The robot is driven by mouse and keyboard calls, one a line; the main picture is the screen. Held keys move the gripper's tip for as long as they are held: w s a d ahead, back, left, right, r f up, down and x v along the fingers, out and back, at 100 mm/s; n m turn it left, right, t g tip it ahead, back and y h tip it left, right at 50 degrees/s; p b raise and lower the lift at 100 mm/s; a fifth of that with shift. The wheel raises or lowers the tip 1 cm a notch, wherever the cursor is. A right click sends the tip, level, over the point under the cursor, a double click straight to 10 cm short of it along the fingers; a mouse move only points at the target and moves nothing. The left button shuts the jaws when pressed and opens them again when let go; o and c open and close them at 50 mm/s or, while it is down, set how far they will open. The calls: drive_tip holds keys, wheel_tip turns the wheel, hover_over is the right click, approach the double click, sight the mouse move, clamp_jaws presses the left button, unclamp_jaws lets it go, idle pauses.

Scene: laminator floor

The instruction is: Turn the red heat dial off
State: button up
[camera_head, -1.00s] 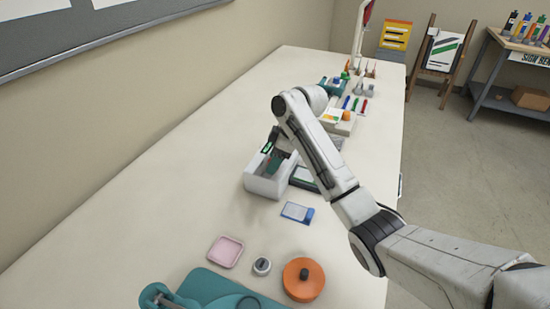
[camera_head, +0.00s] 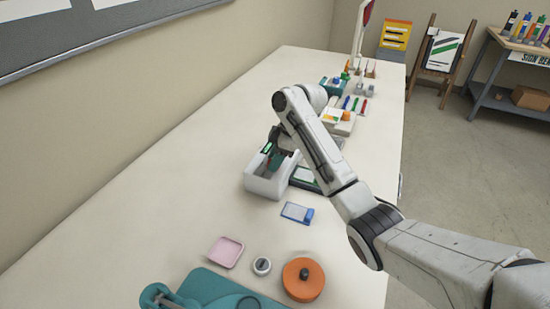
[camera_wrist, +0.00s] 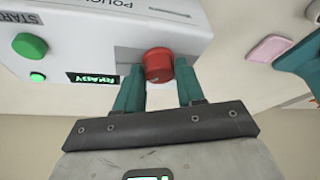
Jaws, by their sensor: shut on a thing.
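The red heat dial (camera_wrist: 158,65) sits on the face of the white laminator (camera_wrist: 100,25) in the wrist view. My gripper (camera_wrist: 158,80) has its two teal fingers on either side of the dial and is shut on it. The dial's pointer mark cannot be made out. In the head view the white laminator (camera_head: 262,183) stands on the table, and my gripper (camera_head: 277,160) reaches down into its area, with the dial mostly hidden.
The laminator face has a green START button (camera_wrist: 30,45) and a lit READY display (camera_wrist: 92,78). A blue-and-white card (camera_head: 297,212), a pink tray (camera_head: 225,252) and an orange round object (camera_head: 303,279) lie nearer on the table (camera_head: 150,190). The table's left side is clear.

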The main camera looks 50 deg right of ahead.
drive_tip(key=shift+w+d+n+g+y+b, duration=0.1)
drive_tip(key=shift+n+g+y+b, duration=0.25)
drive_tip(key=shift+n, duration=0.9)
drive_tip(key=shift+w+n+g+y+b, duration=0.2)
drive_tip(key=shift+n+g, duration=0.25)
drive_tip(key=shift+n, duration=0.8)
drive_tip(key=shift+s, duration=0.15)
drive_tip(key=o, duration=1)
drive_tip(key=p+v, duration=0.2)
drive_tip(key=v, duration=0.8)
drive_tip(key=shift+d+r+p, duration=0.2)
drive_tip(key=shift+r+p, duration=0.15)
drive_tip(key=shift+p, duration=0.05)
